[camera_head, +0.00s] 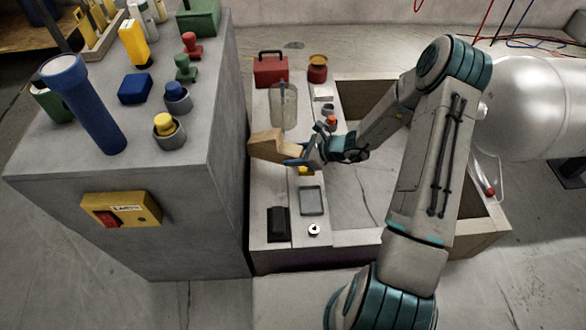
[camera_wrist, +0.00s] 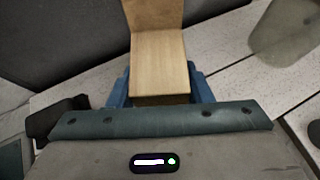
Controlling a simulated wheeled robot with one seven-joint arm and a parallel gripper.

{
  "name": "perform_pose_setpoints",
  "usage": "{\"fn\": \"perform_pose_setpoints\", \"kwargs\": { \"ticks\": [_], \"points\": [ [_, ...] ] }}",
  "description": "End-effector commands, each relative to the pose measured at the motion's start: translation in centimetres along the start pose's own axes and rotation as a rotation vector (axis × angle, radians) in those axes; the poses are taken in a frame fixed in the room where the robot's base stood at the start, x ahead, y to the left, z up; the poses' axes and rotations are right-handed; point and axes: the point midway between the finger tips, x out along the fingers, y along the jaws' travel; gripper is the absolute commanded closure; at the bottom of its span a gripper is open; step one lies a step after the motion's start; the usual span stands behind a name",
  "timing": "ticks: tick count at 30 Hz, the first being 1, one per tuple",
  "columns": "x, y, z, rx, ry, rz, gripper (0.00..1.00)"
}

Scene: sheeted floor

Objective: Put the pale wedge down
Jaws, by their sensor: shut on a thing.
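The pale wedge (camera_head: 274,147) is a light wooden block with a raised end. My gripper (camera_head: 304,161) is shut on it, with blue fingers at its right end in the head view. The wedge appears held above the left part of the low bench (camera_head: 262,200), close to the side of the tall grey cabinet. In the wrist view the wedge (camera_wrist: 160,62) sits between the two blue fingers (camera_wrist: 160,88), its taller part pointing away. My gripper hides the wedge's near end. I cannot tell the exact gap beneath it.
The grey cabinet (camera_head: 215,175) rises at the left with a blue flashlight (camera_head: 85,105) on top. On the bench stand a clear container (camera_head: 283,105), red box (camera_head: 271,70), black object (camera_head: 278,224) and grey square tray (camera_head: 311,201). Bare bench shows between the wedge and the black object.

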Motion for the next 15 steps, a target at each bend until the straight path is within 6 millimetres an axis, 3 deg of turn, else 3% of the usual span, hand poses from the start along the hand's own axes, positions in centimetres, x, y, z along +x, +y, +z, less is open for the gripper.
{"fn": "perform_pose_setpoints", "kwargs": {
  "ticks": [5, 12, 15],
  "points": [
    [0.8, 0.7, -0.6, 0.001, 0.000, -0.001, 0.78],
    [2.5, 0.7, -3.5, 0.001, 0.000, -0.001, 0.78],
    [2.6, 0.6, -3.7, 0.000, 0.000, -0.001, 0.78]
  ]
}}
